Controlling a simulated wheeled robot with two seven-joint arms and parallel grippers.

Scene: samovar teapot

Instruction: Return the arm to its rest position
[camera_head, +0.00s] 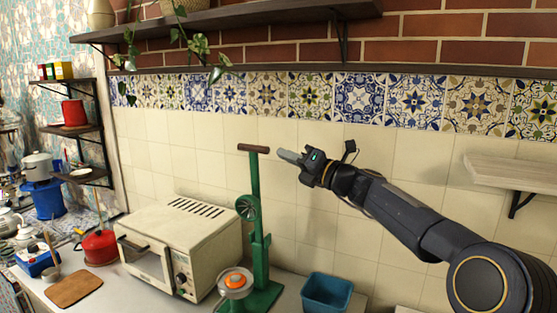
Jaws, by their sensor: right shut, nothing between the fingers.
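My right arm comes in from the right edge. Its gripper (291,157) is shut and empty, raised in front of the tiled wall. In the picture its fingertips lie just right of the brown handle of a green lever press (255,195); I cannot tell the gap in depth. My left gripper is not in view.
A cream toaster oven (205,238) stands on the counter left of the press. A blue bin (326,294) is right of the press. A red pot (99,247) and a wooden board (74,289) are at the left. Wall shelves (515,172) stick out at right and above.

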